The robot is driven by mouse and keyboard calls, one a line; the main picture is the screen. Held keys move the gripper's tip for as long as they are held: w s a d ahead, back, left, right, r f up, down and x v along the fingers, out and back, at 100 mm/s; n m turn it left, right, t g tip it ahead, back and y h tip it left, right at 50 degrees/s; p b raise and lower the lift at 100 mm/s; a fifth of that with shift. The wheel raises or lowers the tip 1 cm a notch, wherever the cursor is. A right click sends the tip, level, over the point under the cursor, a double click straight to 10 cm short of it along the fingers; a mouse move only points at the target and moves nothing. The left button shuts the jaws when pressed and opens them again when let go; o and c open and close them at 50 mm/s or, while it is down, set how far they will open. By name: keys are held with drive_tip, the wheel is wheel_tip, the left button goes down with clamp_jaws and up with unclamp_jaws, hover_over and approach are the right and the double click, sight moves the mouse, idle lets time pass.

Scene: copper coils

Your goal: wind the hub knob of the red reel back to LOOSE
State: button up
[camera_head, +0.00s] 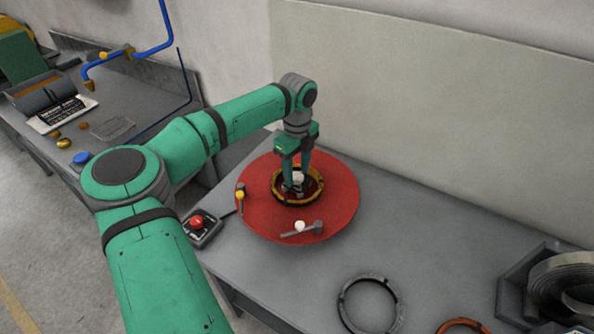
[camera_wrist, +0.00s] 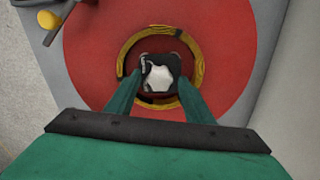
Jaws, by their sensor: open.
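The red reel (camera_head: 345,197) lies flat on the grey bench, with a yellow-and-black ring (camera_head: 281,200) around its centre. The hub knob (camera_head: 298,178) is pale and faceted and sits on a dark square block at the middle; it also shows in the wrist view (camera_wrist: 159,78). My gripper (camera_head: 297,188) points down over the hub. In the wrist view its two green fingers (camera_wrist: 156,99) are apart, reaching in from the lower left and lower right of the knob. Whether they touch it I cannot tell. The knob's markings are too small to read.
A yellow-tipped lever (camera_head: 240,196) and a dark handle with a white knob (camera_head: 300,227) lie at the reel's edge. A red button box (camera_head: 199,226) stands left. Loose rings (camera_head: 369,305) and a coil holder (camera_head: 540,285) are at the right.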

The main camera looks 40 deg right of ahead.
sight(297, 175)
wheel_tip(297, 175, up, 11)
drive_tip(key=shift+f, duration=0.15)
idle(0.8)
